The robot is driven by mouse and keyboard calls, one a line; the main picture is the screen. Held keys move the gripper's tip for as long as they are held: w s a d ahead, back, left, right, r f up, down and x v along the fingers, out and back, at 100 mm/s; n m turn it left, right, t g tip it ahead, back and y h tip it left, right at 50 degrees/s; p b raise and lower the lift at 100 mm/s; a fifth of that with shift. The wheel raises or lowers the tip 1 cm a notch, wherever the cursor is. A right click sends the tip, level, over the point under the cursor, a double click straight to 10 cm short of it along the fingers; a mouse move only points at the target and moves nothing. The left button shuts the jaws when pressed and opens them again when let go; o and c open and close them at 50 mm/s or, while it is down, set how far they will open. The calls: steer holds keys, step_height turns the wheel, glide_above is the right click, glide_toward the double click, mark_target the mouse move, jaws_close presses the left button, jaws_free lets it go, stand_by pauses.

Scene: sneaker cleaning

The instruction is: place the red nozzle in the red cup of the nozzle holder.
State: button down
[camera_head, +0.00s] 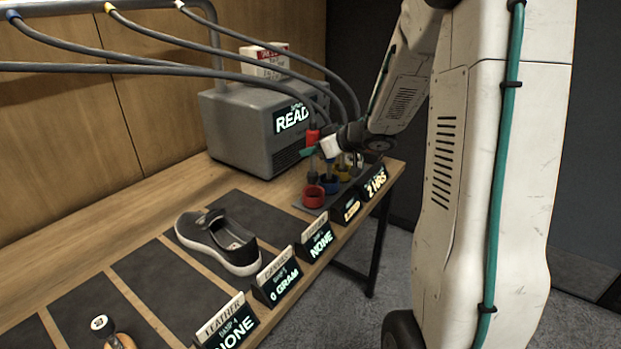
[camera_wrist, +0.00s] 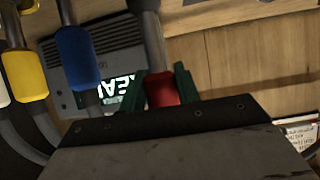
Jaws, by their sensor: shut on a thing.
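My gripper (camera_head: 309,151) is shut on the red nozzle (camera_head: 313,134), with its green fingers on either side of the red grip. The wrist view also shows the red nozzle (camera_wrist: 161,90) between the fingers (camera_wrist: 157,76). The nozzle stands roughly upright, its grey lower part pointing down over the red cup (camera_head: 314,197). From this angle I cannot tell whether its tip is inside the cup or above it. The red cup is at the near left of the nozzle holder (camera_head: 304,209). The wrist view does not show the cups.
Blue cup (camera_head: 330,185) and yellow cup (camera_head: 342,171) stand beside the red one. A grey machine (camera_head: 235,130) stands behind. A sneaker (camera_head: 218,240) and display signs (camera_head: 315,239) are nearer.

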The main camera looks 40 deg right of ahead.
mark_target(313, 172)
step_height(313, 172, down, 2)
steer(key=shift+w+a+f, duration=0.1)
steer(key=shift+f, duration=2.05)
steer(key=c, duration=1)
jaws_free()
steer(key=shift+f, duration=0.15)
steer(key=shift+c, duration=0.2)
